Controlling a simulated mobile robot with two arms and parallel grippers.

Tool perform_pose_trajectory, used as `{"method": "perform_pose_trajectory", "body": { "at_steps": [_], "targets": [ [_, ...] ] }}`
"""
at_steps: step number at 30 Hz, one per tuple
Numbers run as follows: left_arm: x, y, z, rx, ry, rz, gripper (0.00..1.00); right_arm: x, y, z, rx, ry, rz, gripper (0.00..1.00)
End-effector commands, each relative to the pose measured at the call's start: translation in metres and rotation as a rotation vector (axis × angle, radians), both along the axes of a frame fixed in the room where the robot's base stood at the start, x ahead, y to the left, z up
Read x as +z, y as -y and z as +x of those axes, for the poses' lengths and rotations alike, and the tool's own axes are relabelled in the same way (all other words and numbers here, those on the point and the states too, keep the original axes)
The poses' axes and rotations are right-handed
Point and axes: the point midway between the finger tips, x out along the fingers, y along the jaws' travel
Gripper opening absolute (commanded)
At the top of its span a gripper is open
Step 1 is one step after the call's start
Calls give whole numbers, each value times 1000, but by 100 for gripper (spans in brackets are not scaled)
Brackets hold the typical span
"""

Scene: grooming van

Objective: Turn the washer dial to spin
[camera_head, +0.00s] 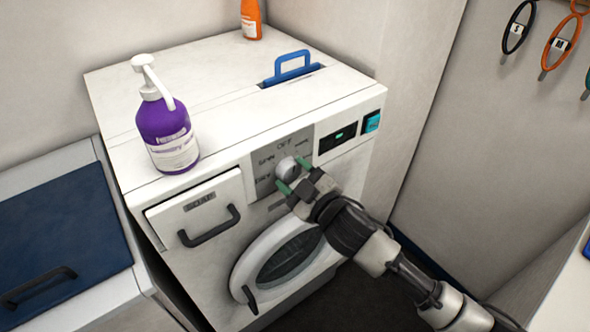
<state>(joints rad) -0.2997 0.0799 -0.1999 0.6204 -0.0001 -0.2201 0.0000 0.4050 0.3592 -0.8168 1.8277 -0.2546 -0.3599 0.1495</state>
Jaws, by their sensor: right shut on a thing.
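The white washer (222,82) stands in the middle of the head view. Its grey dial panel (266,186) has labels around the dial; OFF is at the top and SPIN at the upper left. The round light dial (287,168) sits at the panel's centre. My right gripper (292,175) reaches in from the lower right, with its green-tipped fingers on either side of the dial, shut on it. The fingers hide part of the dial, and I cannot tell which label it points to. My left gripper is not in view.
A purple pump bottle (166,130) stands on the washer's top left, and an orange bottle (251,20) at the back. A soap drawer (195,210) and round door (285,262) are on the front. A blue-lidded cabinet (60,235) is at left. Loops (519,27) hang on the right wall.

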Motion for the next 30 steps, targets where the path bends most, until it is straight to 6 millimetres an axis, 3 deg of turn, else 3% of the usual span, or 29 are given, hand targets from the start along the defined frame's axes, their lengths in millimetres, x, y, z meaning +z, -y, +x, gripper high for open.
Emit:
{"method": "perform_pose_trajectory", "body": {
  "at_steps": [18, 30],
  "targets": [
    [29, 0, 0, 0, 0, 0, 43, 2, 1, 0, 1, 341, -473, 31],
    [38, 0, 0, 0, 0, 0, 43, 2, 1, 0, 1, 500, -692, 31]
  ]
}}
